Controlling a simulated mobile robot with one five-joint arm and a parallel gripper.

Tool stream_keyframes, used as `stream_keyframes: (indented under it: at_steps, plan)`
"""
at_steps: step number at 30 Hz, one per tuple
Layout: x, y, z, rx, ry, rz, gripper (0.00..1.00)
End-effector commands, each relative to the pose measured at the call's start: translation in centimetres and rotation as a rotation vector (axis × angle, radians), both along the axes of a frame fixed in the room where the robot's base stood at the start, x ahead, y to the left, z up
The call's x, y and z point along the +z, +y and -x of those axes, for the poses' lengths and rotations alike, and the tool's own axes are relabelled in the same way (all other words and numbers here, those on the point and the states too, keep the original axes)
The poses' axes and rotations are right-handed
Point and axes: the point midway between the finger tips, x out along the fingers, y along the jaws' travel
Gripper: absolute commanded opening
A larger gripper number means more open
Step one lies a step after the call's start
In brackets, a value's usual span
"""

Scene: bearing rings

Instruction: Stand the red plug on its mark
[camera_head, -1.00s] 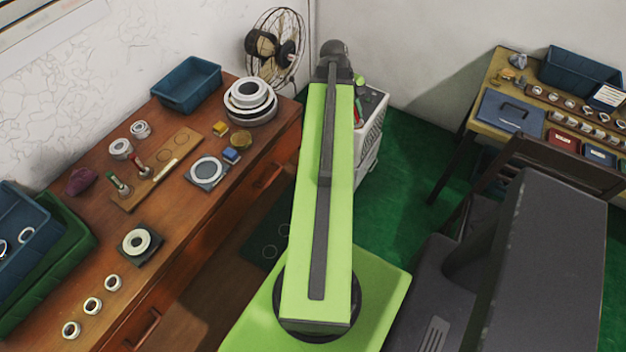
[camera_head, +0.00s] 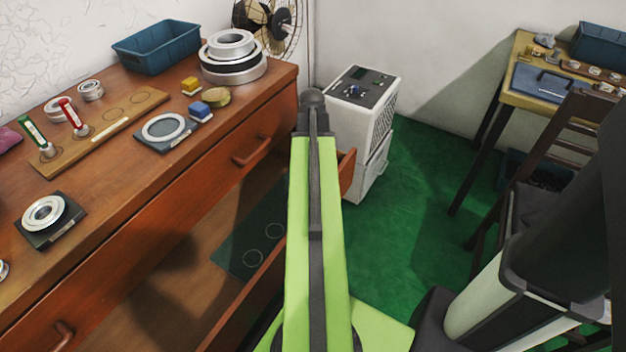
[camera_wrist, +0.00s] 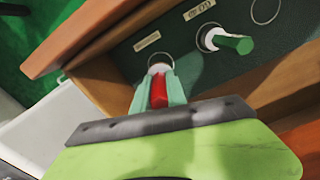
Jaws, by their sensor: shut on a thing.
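In the wrist view my gripper (camera_wrist: 154,92) is shut on the red plug (camera_wrist: 159,92), which sits between its pale green fingers. The plug's far end is pale, and a ring outline (camera_wrist: 162,57) on a dark green mat (camera_wrist: 182,42) shows right around or behind that end. I cannot tell whether the plug touches the mat. In the head view the plug and fingers are hidden behind my arm. The mat (camera_head: 238,264) also shows there in the open drawer, with two ring outlines.
A green plug (camera_wrist: 232,43) with a pale end stands on the mat, beside an empty ring outline (camera_wrist: 265,10). A wooden edge (camera_wrist: 92,35) borders the mat. A white cabinet (camera_head: 374,125) stands beyond the drawer. Red and green upright pieces stand on the bench board (camera_head: 105,127).

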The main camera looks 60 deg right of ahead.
Motion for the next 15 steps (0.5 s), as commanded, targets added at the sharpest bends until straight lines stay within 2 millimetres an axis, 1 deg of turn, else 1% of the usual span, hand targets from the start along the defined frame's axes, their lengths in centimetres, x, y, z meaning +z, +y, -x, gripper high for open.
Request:
stream_keyframes:
  at_steps: [1,5,7,15]
  plan:
    - [-0.5,0.0,-0.1,-0.001,-0.002,-0.002,0.0]
    - [-0.3,0.1,-0.1,-0.001,-0.003,-0.003,0.0]
    - [-0.7,0.1,-0.1,-0.001,-0.003,-0.003,0.0]
    - [-4.2,0.0,-0.1,-0.001,-0.003,-0.002,0.0]
